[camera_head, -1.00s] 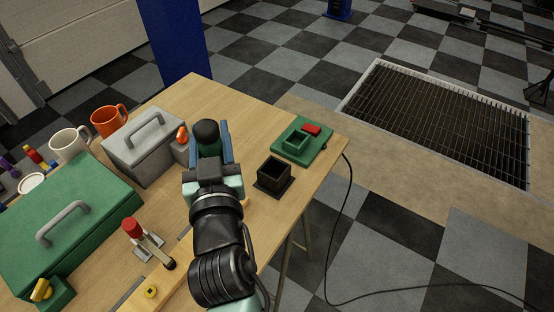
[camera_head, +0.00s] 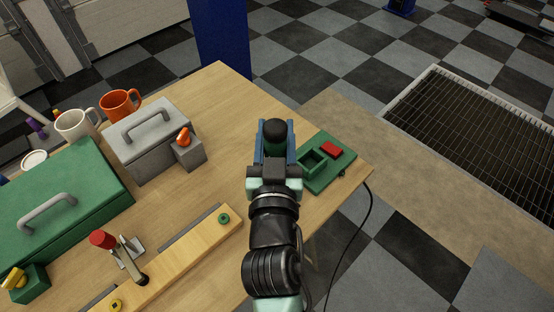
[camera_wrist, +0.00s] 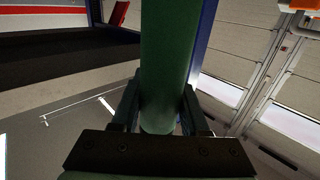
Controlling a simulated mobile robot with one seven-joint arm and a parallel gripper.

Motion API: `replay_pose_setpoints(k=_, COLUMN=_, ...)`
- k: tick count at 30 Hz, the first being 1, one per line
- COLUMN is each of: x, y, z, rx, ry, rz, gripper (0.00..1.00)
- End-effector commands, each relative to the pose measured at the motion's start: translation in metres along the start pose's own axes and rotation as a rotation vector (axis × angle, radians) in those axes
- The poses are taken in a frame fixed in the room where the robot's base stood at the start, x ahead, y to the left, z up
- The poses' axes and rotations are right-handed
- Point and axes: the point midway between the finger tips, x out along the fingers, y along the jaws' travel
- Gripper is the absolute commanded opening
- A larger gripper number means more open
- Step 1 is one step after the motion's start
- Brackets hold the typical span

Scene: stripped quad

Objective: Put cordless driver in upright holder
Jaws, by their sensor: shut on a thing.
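My gripper (camera_head: 274,155) is shut on the cordless driver, whose round black end (camera_head: 274,132) shows above the fingers. In the wrist view the driver (camera_wrist: 168,65) is a thick dark green cylinder between the fingers (camera_wrist: 160,110). A green base (camera_head: 336,168) with a square green socket (camera_head: 312,161) and a red block (camera_head: 331,149) lies just right of my gripper. I cannot tell how high the driver is above the table.
On the wooden table (camera_head: 215,95) stand a grey toolbox (camera_head: 150,150) with an orange-topped block (camera_head: 188,150), two mugs (camera_head: 120,104), a green toolbox (camera_head: 60,205), and a red-knobbed clamp (camera_head: 103,240) by a wooden strip (camera_head: 185,255). A black cable hangs off the right edge.

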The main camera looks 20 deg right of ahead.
Motion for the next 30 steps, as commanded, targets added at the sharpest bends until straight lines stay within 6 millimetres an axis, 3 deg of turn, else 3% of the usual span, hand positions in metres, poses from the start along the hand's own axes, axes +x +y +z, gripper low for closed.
replay_pose_setpoints(k=12, x=0.000, y=0.000, z=0.047, rx=0.001, ry=0.005, rz=-0.001, gripper=0.00)
replay_pose_setpoints(k=26, x=0.001, y=-0.001, z=0.053, rx=0.001, ry=0.007, rz=-0.002, gripper=0.00)
replay_pose_setpoints(k=27, x=0.000, y=-0.001, z=0.054, rx=0.001, ry=0.002, rz=-0.001, gripper=0.52)
replay_pose_setpoints(k=30, x=0.000, y=-0.001, z=0.053, rx=0.000, ry=0.002, rz=-0.001, gripper=0.69)
